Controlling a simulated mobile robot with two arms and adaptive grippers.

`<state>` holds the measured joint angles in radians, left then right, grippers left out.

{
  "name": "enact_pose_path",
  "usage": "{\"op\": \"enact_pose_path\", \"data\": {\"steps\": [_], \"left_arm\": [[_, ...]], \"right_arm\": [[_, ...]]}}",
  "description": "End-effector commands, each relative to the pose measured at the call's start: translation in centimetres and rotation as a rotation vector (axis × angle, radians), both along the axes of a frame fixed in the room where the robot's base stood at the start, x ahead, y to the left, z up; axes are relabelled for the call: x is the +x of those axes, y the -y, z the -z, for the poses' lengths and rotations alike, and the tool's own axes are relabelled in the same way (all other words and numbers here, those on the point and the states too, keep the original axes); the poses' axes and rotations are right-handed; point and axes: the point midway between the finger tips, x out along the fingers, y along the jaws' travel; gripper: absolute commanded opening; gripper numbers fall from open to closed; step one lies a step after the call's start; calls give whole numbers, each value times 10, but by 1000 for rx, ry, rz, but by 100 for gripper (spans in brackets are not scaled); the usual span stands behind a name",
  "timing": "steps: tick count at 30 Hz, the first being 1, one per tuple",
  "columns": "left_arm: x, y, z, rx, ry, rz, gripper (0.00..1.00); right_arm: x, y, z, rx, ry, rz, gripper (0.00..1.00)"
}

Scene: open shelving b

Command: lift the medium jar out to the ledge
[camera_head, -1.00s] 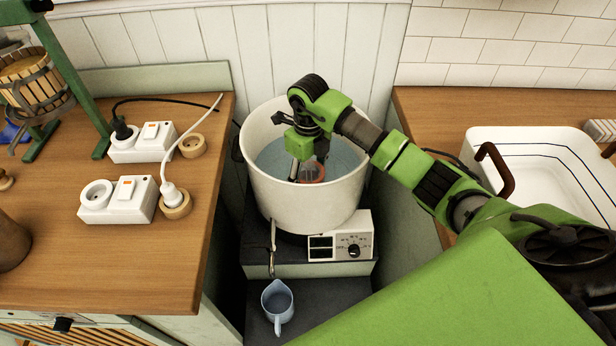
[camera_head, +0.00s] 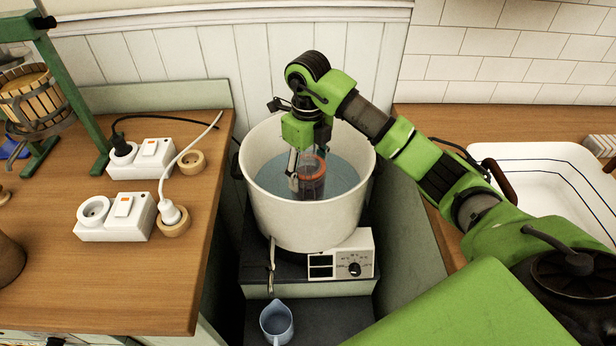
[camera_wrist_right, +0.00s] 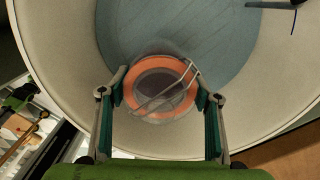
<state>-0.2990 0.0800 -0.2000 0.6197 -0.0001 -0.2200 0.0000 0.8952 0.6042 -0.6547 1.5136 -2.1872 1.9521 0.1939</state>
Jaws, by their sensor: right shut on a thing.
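A glass jar with an orange ring (camera_head: 312,182) is inside the large white pot (camera_head: 308,222), which holds bluish water (camera_head: 344,172). The jar's upper part stands clear of the water; I cannot tell whether its bottom is still under. My right gripper (camera_head: 303,172) reaches down into the pot and is shut on the jar. In the right wrist view, the jar's orange ring and wire clasp (camera_wrist_right: 164,88) lie between the two fingers (camera_wrist_right: 160,98). My left gripper is out of view.
The pot sits on a heater with a dial (camera_head: 341,263). A blue jug (camera_head: 277,321) stands below in front. The left wooden counter (camera_head: 130,275) holds power sockets (camera_head: 117,216) and a small press. A white basin (camera_head: 540,178) lies on the right counter (camera_head: 452,112).

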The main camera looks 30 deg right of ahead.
Motion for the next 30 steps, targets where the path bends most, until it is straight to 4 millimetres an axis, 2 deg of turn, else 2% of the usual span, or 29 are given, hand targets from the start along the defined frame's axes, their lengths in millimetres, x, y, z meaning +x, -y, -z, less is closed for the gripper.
{"op": "enact_pose_path", "data": {"steps": [5,12,30], "left_arm": [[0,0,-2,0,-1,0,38],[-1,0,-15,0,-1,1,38],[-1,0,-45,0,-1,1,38]], "right_arm": [[1,0,-14,0,6,-1,6],[1,0,-37,1,5,-1,6],[1,0,-79,0,5,-1,6]]}}
